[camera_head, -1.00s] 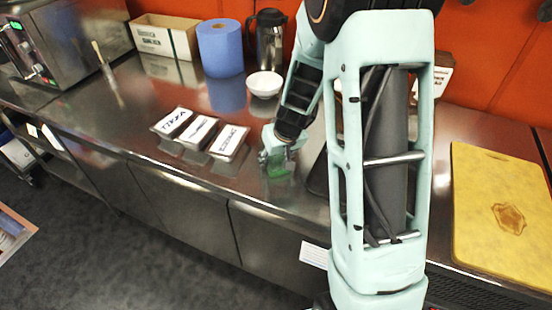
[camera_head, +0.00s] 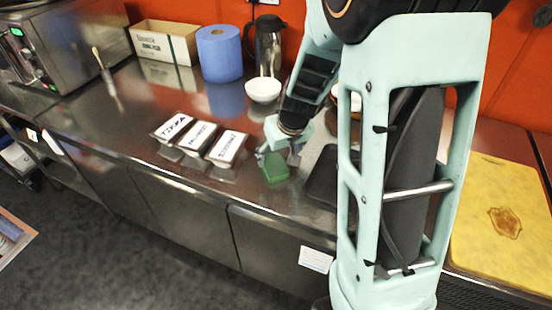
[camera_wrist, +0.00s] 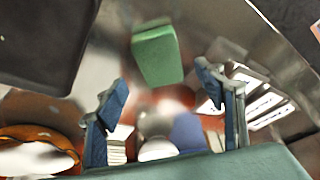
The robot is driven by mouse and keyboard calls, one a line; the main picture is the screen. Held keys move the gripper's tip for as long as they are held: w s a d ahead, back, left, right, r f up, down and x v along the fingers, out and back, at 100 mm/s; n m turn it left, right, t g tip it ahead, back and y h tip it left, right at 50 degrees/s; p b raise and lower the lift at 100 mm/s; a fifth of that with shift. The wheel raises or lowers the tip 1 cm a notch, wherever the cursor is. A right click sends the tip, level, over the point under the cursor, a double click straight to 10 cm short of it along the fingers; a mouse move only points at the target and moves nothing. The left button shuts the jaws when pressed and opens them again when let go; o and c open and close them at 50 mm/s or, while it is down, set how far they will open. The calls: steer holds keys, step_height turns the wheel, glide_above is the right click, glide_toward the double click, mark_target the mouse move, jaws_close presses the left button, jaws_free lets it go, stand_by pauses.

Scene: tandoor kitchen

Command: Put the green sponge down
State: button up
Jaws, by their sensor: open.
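The green sponge (camera_head: 274,167) lies on the steel counter (camera_head: 130,135) near its front edge, to the right of the labelled containers. My gripper (camera_head: 279,156) is just above and behind it in the head view. In the wrist view the sponge (camera_wrist: 158,55) lies beyond the fingertips, apart from both. The two fingers of my gripper (camera_wrist: 164,88) are spread wide with nothing between them.
Several labelled containers (camera_head: 199,138) stand left of the sponge. A white bowl (camera_head: 263,89), blue paper roll (camera_head: 220,54) and steel jug (camera_head: 269,45) stand behind. A dark tray (camera_head: 323,176) lies close on the right. A yellow board (camera_head: 500,220) is at far right.

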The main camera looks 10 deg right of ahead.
steer(key=v, duration=0.5)
steer(key=shift+r+p, duration=0.15)
steer(key=shift+p, duration=0.15)
